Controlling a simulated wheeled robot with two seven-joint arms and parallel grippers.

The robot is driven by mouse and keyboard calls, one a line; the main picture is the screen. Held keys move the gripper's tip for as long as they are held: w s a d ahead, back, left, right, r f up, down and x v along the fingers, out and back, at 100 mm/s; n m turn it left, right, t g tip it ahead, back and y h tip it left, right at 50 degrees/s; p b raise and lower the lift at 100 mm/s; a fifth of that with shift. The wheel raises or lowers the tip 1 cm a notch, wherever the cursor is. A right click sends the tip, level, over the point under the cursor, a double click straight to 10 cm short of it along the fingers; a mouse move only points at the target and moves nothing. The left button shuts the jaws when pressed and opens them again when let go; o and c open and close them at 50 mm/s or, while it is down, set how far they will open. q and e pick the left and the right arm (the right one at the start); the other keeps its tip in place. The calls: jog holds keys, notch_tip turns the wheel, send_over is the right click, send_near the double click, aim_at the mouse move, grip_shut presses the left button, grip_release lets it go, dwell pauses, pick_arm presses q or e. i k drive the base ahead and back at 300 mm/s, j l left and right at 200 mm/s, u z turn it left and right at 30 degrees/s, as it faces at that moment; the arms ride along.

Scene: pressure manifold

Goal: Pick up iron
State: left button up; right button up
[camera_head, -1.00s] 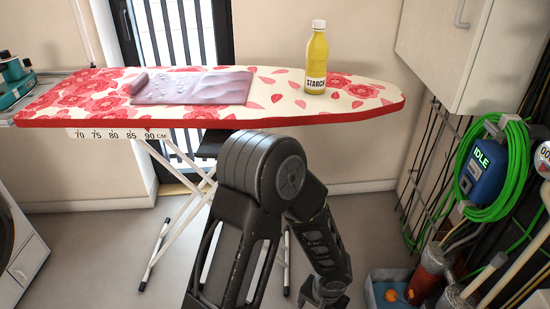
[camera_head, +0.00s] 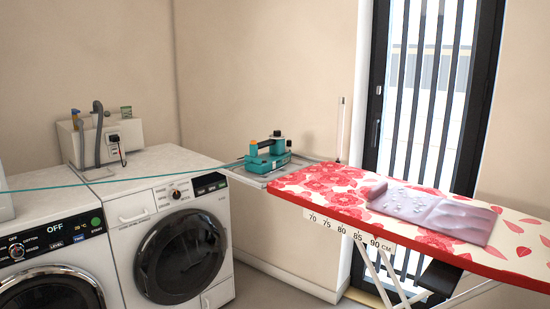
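The iron (camera_head: 267,160) is teal with a dark handle. It stands on a grey rest (camera_head: 262,180) at the left end of the ironing board (camera_head: 325,190), in the middle of the head view. A teal cord (camera_head: 130,180) runs from it to the left edge of the picture. Neither of my grippers shows in the head view now.
A washing machine (camera_head: 177,232) stands left of the board, with another machine (camera_head: 50,265) further left. A grey hose and box (camera_head: 130,137) sit behind them. A lilac cloth (camera_head: 435,212) lies on the board. A barred window (camera_head: 425,95) is behind it.

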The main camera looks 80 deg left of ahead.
aim_at(277, 158)
jog(key=i+u, duration=0.1)
jog(key=i, duration=0.35)
jog(key=u, duration=2.85)
